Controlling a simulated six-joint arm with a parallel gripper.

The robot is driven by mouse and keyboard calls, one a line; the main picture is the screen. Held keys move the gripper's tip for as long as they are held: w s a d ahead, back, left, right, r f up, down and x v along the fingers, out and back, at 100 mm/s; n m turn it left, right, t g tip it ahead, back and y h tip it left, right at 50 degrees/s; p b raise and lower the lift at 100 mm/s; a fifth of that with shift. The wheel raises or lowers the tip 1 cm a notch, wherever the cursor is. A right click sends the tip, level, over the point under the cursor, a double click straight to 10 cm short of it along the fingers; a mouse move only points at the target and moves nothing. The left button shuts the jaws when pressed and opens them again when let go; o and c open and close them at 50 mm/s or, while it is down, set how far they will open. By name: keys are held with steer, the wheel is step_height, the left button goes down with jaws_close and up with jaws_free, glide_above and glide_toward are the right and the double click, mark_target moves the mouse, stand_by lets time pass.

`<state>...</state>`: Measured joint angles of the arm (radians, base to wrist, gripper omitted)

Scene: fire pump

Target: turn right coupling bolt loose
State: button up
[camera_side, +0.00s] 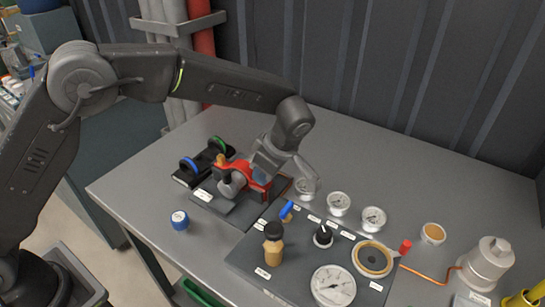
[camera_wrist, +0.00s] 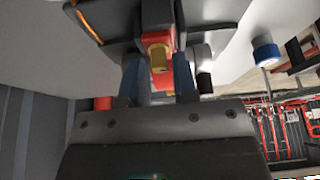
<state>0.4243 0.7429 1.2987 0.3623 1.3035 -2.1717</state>
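The red coupling (camera_side: 243,170) sits on a dark plate in the middle of the table in the side view. A brass-coloured bolt (camera_side: 221,159) shows at its left end. My gripper (camera_side: 262,175) is over the coupling's right part and hides the right side, so I cannot see a right bolt there. In the wrist view a brass bolt end (camera_wrist: 158,58) in a red piece (camera_wrist: 155,40) faces me. My gripper's two fingers (camera_wrist: 160,82) stand apart on either side of the red piece. I see no clear grip on the bolt.
A blue-and-white cap (camera_side: 180,220) lies left of the plate. Blue and green rings (camera_side: 203,158) stand on a black base behind. A panel with gauges (camera_side: 333,285), knobs and a brass fitting (camera_side: 273,245) is in front to the right.

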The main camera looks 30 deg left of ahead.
steer(key=v, duration=1.3)
steer(key=shift+r, duration=0.15)
steer(key=shift+a, duration=0.1)
steer(key=s+a+r+m+t+h, duration=0.2)
steer(key=s+a+r+m+h, duration=0.1)
steer(key=s+a+r+m, duration=0.8)
steer(key=s+a+f+m+t, duration=0.2)
steer(key=s+a+f+m, duration=0.1)
steer(key=s, duration=0.4)
steer(key=s+a+f+m+t+h, duration=0.1)
steer(key=s+a+f+m, duration=0.3)
steer(key=s, duration=0.3)
steer(key=shift+s+a+f+m+t+h, duration=0.3)
steer(key=shift+s+a+f+t, duration=0.1)
steer(key=shift+a+f, duration=0.25)
